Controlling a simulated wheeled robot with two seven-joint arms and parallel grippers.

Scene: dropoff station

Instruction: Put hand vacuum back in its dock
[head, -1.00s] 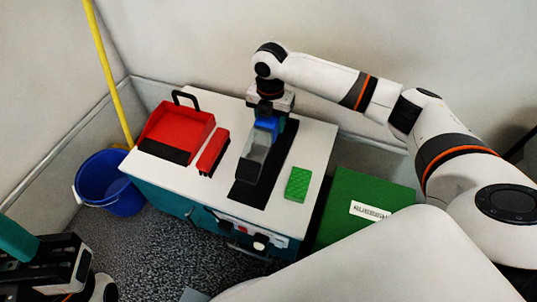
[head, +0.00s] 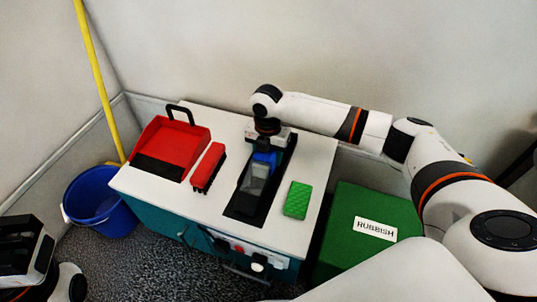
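The hand vacuum (head: 257,177) has a blue body and a grey see-through nozzle. It lies lengthwise over the black dock (head: 240,215) on the white cabinet top, its nozzle toward the front edge and within the dock's outline. Whether it is fully seated I cannot tell. My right gripper (head: 263,146) points down over the rear of the vacuum and appears shut on its handle; the fingertips are mostly hidden. My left gripper (head: 18,248) is at the lower left edge, away from the cabinet and partly cut off; its opening is unclear.
On the cabinet top (head: 150,187) are a red dustpan (head: 175,140) and red brush (head: 208,167) left of the dock, and a green sponge (head: 297,199) right of it. A blue bucket (head: 97,200), yellow pole (head: 97,80) and green rubbish box (head: 350,260) stand around the cabinet.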

